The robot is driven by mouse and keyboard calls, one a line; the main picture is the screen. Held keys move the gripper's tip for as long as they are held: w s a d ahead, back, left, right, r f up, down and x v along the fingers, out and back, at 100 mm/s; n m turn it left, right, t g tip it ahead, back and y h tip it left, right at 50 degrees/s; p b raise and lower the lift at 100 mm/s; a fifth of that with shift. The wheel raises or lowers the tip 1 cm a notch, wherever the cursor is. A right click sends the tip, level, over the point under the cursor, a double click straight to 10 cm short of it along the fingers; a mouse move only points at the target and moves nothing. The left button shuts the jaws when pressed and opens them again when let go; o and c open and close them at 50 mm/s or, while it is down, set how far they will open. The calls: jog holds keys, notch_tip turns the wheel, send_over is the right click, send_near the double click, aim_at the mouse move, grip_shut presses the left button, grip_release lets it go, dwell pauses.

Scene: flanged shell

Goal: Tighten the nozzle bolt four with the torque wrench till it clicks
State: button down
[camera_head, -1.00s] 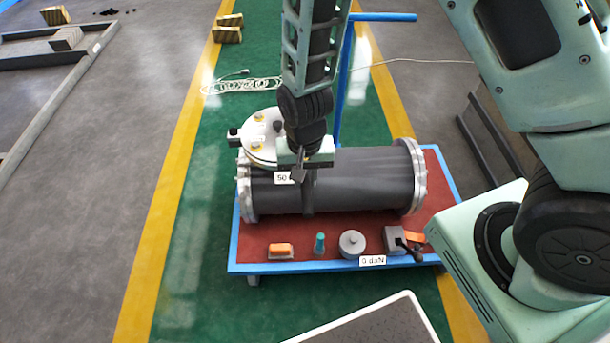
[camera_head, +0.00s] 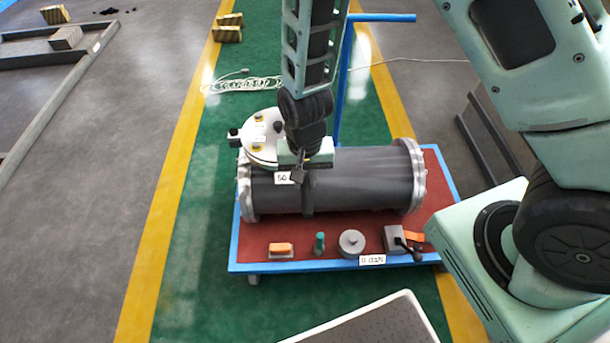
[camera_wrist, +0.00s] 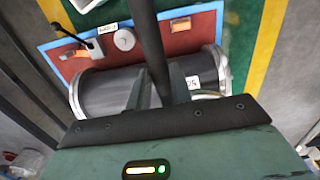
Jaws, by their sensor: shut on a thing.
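My gripper (camera_head: 303,160) is at the top of the grey flanged shell (camera_head: 370,178), just right of the white nozzle flange (camera_head: 262,150). Yellow-marked bolts (camera_head: 257,148) show on the flange, but I cannot tell which is bolt four. In the wrist view, a dark bar, apparently the torque wrench (camera_wrist: 150,45), runs between my gripper's fingers (camera_wrist: 158,85), which are shut on it. Its working end is not clear, so I cannot tell whether it sits on a bolt. A "50" label (camera_head: 283,177) shows beside the gripper.
The shell lies on a red-topped cart with a blue rim (camera_head: 300,267). Along its front stand an orange-topped block (camera_head: 281,249), a green peg (camera_head: 319,243), a grey round weight (camera_head: 352,243) and a grey device with a dark lever (camera_head: 396,240). A cable coil (camera_head: 242,86) lies behind on green floor.

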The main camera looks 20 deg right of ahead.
jog(key=shift+f+b, duration=0.9)
jog(key=shift+f, duration=0.4)
jog(key=shift+w+a, duration=0.1)
jog(key=shift+a, duration=0.1)
jog(key=w+a+m+p, duration=0.4)
jog(key=a+m, duration=0.1)
jog(key=a, duration=0.2)
jog(key=shift+f, duration=0.15)
dwell(1.5)
jog(key=shift+s+d, duration=0.1)
jog(key=shift+s, duration=0.05)
jog(key=shift+s+d+n, duration=0.3)
jog(key=shift+s+d, duration=0.1)
jog(key=shift+d, duration=0.15)
dwell(0.4)
